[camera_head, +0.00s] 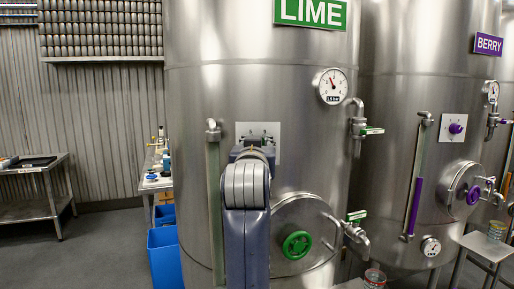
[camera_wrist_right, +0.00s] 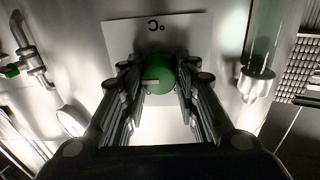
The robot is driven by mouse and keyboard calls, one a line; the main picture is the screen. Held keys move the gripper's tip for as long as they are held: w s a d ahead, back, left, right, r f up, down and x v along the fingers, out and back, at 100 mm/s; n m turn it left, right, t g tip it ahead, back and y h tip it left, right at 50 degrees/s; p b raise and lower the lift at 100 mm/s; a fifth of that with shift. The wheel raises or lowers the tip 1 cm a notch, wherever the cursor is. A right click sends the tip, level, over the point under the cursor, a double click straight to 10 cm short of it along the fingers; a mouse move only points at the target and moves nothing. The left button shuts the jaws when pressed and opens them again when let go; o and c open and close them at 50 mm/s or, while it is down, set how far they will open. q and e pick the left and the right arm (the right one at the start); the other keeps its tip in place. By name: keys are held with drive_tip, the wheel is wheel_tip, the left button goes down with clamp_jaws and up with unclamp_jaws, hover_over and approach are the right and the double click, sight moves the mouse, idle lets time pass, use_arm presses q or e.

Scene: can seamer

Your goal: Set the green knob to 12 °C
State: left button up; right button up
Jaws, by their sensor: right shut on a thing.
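The green knob (camera_wrist_right: 158,74) sits on a white dial plate (camera_wrist_right: 190,36) on the LIME tank. In the right wrist view its pale pointer mark points to the left of the picture, and a °C sign appears upside down on the plate. My right gripper (camera_wrist_right: 160,80) is shut on the knob, one finger on each side. In the head view my right arm covers the knob, and only the edges of the dial plate (camera_head: 272,134) show around it. The dial's numbers cannot be read. My left gripper is not in view.
The LIME tank (camera_head: 190,160) has a pressure gauge (camera_head: 333,87), a hatch with a green handwheel (camera_head: 297,245), a sight tube (camera_head: 214,190) and valves. The BERRY tank (camera_head: 390,80) stands to the right. Blue bins (camera_head: 163,258) and a bench are at left.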

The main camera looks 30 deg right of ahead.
idle(0.3)
drive_tip(key=o, duration=1.1)
drive_tip(key=shift+c, duration=0.2)
drive_tip(key=shift+a, duration=0.1)
drive_tip(key=v, duration=1.2)
drive_tip(key=shift+w, duration=0.1)
